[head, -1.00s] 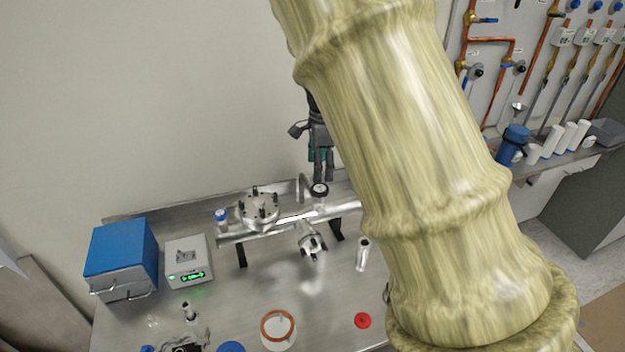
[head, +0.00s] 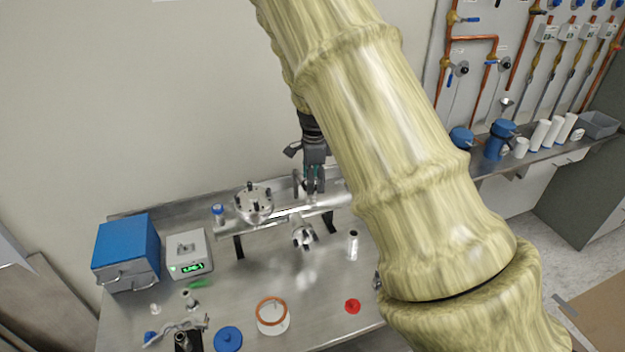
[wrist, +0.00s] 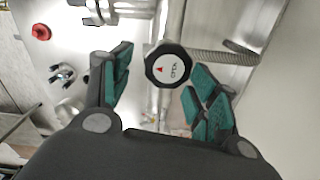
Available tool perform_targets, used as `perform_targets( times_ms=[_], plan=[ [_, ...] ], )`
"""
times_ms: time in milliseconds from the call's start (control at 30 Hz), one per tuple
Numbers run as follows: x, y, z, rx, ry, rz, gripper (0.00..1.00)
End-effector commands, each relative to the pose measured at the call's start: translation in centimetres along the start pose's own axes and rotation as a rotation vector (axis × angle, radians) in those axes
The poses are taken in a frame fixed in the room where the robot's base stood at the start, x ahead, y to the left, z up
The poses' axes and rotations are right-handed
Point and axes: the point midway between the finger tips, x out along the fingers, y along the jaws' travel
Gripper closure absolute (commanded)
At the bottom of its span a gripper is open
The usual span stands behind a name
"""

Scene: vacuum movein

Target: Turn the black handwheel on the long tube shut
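The black handwheel (wrist: 168,66) has a white face with a red arrow and lettering too small to read surely. In the wrist view it lies between and just beyond the two open teal-padded fingers of my gripper (wrist: 163,92), with gaps on both sides. In the head view my gripper (head: 314,186) points down at the handwheel's place on the long tube (head: 285,220) and mostly hides the wheel. The tube is shiny metal and lies level above the bench on black supports. Whether the fingers reach down to the wheel's height is hard to tell.
A round bolted flange (head: 254,204) stands on the tube left of my gripper. A ribbed metal hose (wrist: 222,57) runs close beside the right finger. A blue box (head: 125,248) and a grey meter (head: 189,254) stand at the bench's left. A red disc (head: 352,306) lies in front.

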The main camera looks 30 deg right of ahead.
Motion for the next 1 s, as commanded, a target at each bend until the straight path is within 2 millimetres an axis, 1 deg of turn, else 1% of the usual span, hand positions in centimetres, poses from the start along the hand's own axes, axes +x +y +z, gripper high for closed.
perform_targets(
  times_ms=[33, 100, 133, 167, 233, 267, 667, 867, 1000],
  plan=[
    [0.38, 0.04, 0.21, -0.002, 0.000, 0.006, 0.58],
    [0.53, 0.03, 0.37, -0.004, 0.000, 0.009, 0.71],
    [0.59, 0.04, 0.46, -0.005, 0.000, 0.010, 0.69],
    [0.64, 0.04, 0.55, -0.005, 0.000, 0.011, 0.70],
    [0.66, 0.04, 0.58, -0.005, -0.001, 0.011, 0.76],
    [0.65, 0.03, 0.55, -0.005, 0.000, 0.010, 0.77],
    [0.42, -0.01, 0.14, 0.028, 0.001, 0.008, 0.77],
    [0.35, -0.05, 0.07, 0.124, 0.004, 0.006, 0.77],
    [0.24, -0.08, 0.05, 0.233, 0.005, 0.005, 0.77]
  ],
)
